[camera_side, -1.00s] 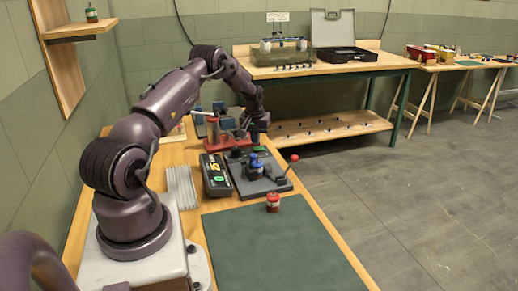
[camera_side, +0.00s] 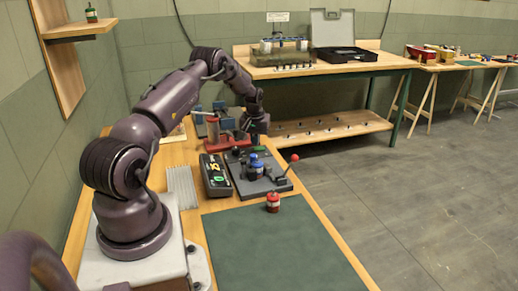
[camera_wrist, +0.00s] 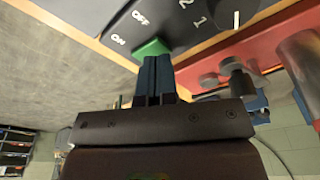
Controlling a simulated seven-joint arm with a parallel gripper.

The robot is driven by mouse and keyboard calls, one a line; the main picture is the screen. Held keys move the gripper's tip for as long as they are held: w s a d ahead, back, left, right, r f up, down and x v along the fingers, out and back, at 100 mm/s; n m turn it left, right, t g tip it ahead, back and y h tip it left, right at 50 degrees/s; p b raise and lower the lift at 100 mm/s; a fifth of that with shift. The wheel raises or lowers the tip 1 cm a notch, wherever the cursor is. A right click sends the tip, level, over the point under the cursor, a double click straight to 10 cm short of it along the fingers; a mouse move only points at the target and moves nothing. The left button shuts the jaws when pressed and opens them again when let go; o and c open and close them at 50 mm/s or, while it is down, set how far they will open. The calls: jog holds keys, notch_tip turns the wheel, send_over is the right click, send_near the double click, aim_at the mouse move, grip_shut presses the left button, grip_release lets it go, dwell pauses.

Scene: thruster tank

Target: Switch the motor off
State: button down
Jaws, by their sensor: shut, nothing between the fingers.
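The motor switch is a green rocker (camera_wrist: 151,48) on a dark panel (camera_wrist: 178,22), with the white labels ON and OFF beside it in the wrist view. My gripper (camera_wrist: 157,60) is shut, its blue fingertips together and empty. The tips overlap the edge of the green rocker in the picture; I cannot tell whether they touch it. Which way the rocker is tipped is not clear. In the side view my gripper (camera_side: 256,125) hangs over the far part of the bench, and its fingertips are hard to make out there.
A red stand (camera_side: 226,138) is close to my gripper. Nearer are a black box with a green button (camera_side: 214,176), a grey plate with a blue part (camera_side: 256,166), a red-knobbed lever (camera_side: 293,159) and a red jar (camera_side: 273,203). The green mat (camera_side: 275,250) is clear.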

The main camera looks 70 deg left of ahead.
aim_at(256, 149)
jog(key=shift+f, duration=0.85)
dwell(0.3)
jog(key=shift+r, duration=3.55)
jog(key=shift+s+d+f+g+h, duration=0.25)
jog(key=shift+s+d+f, duration=0.2)
jog(key=shift+s+d, duration=0.15)
jog(key=shift+s+d+f+g+h, duration=0.15)
jog(key=shift+s+d+f+h, duration=0.1)
jog(key=shift+s+d+f, duration=0.3)
jog(key=d+r+m, duration=0.4)
jog(key=d+r, duration=0.9)
jog(key=d, duration=0.3)
jog(key=s+d+r+m+t, duration=0.1)
jog(key=s+d+r, duration=0.3)
jog(key=d, duration=0.4)
jog(key=s+d+r+m+t, duration=0.2)
jog(key=s+d+r+m, duration=0.2)
jog(key=d, duration=0.5)
jog(key=s+d+r+m+t, duration=0.2)
jog(key=s+d+r, duration=0.4)
jog(key=d, duration=0.3)
jog(key=shift+m+h, duration=0.3)
jog(key=shift+m, duration=0.2)
